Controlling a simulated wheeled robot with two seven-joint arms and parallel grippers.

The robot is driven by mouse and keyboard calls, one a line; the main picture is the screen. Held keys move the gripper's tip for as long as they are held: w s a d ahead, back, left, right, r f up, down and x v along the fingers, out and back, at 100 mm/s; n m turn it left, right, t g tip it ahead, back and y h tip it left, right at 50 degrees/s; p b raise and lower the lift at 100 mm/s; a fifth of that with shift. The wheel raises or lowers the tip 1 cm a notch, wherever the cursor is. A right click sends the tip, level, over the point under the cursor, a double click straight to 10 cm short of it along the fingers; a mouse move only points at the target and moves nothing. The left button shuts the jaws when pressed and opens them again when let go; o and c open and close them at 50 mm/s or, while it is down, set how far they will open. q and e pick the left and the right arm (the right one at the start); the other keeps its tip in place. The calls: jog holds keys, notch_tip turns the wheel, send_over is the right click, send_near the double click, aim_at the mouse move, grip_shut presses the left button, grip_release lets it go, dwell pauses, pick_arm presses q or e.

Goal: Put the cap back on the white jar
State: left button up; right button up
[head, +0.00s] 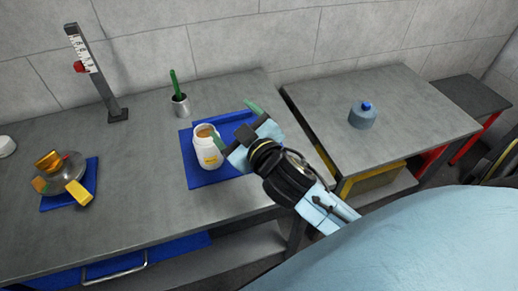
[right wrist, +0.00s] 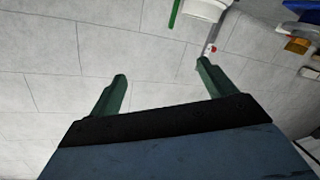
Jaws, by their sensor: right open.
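The white jar (head: 208,155) stands upright and uncapped on a blue mat, with brownish contents showing at its mouth and a yellow label. My right gripper (head: 233,125) is open and empty, just right of the jar's top, with its green fingers apart. In the right wrist view, nothing is between the fingers (right wrist: 161,78); a white rounded thing (right wrist: 205,9), probably the jar, is cut off at the top edge. I cannot pick out the cap for certain; a small white round thing (head: 5,147) sits at the far left edge. My left gripper is not in view.
A metal cup (head: 180,106) with a green stick stands behind the blue mat (head: 206,181). An upright scale (head: 86,65) stands at the back left. A metal dish (head: 66,168) with gold and yellow pieces is at left. A blue-grey container (head: 362,118) stands on the right table.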

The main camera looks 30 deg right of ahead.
jog(key=w+a+r+n+t+y, duration=0.3)
jog(key=a+r+n+y, duration=0.35)
jog(key=r, duration=0.25)
jog(key=s+a+r+n+g+y, duration=0.25)
jog(key=a+n+g+y, duration=0.8)
jog(key=n, duration=0.55)
jog(key=d+f+n+g+h, duration=0.3)
jog(key=f+n+g, duration=0.1)
jog(key=f, duration=0.2)
jog(key=d+f+n+g+h, duration=0.3)
jog(key=f+n+g, duration=0.1)
jog(key=f, duration=0.3)
jog(key=w+d+f+m+h, duration=0.1)
jog(key=d+h, duration=0.4)
jog(key=d, duration=0.4)
jog(key=w+d+m+g+h, duration=0.1)
jog(key=w+d+h, duration=0.1)
jog(key=d+h, duration=0.4)
jog(key=d, duration=0.4)
jog(key=shift+d+f, duration=0.3)
jog(key=shift+f, duration=0.05)
jog(key=shift+m, duration=0.25)
